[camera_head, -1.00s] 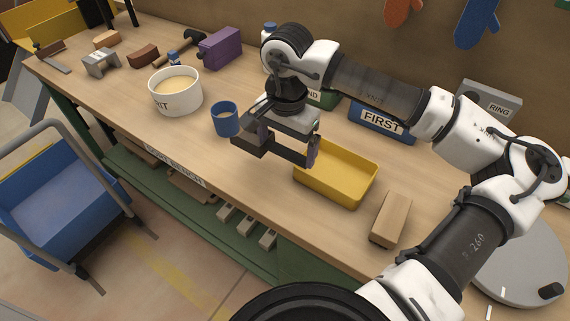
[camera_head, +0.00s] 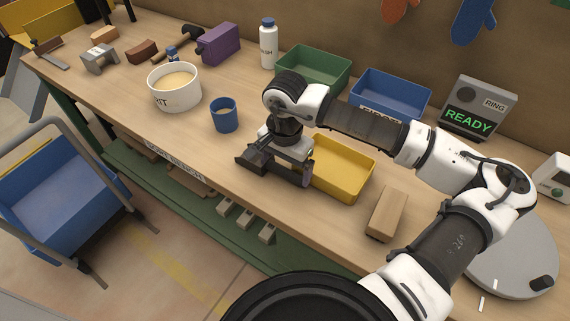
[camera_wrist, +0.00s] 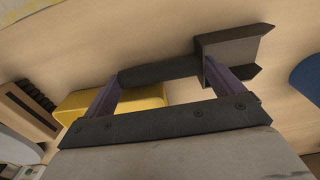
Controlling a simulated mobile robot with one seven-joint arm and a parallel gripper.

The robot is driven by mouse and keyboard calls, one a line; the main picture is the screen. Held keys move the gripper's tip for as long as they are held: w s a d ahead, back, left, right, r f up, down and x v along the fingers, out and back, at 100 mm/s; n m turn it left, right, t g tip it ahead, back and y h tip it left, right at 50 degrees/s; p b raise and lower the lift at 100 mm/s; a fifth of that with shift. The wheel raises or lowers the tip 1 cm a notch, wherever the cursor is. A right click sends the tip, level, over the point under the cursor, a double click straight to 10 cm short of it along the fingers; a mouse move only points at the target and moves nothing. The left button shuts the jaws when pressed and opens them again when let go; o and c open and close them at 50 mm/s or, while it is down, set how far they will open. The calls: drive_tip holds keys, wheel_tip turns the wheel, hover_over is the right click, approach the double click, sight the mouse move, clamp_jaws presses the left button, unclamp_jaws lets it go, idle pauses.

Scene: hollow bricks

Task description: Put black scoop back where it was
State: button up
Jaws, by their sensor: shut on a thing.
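My gripper (camera_head: 277,172) is shut on the black scoop (camera_wrist: 235,47). In the wrist view, the scoop's dark handle lies across between the two purple fingers, with its squared head to the right. In the head view, the scoop's dark head (camera_head: 247,160) shows at the left of my gripper, and the rest is mostly hidden. The scoop is over the bench, left of the yellow tray (camera_head: 345,190); I cannot tell whether it touches the bench top.
A blue cup (camera_head: 225,119) and a white tub (camera_head: 175,98) of pale contents stand behind and left of my gripper. Green (camera_head: 290,80) and blue (camera_head: 376,92) bins stand at the back.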

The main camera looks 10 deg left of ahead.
drive_tip(key=o, duration=0.9)
drive_tip(key=shift+f, duration=0.1)
drive_tip(key=shift+r, duration=0.2)
wheel_tip(320, 180, up, 12)
drive_tip(key=shift+b, duration=0.9)
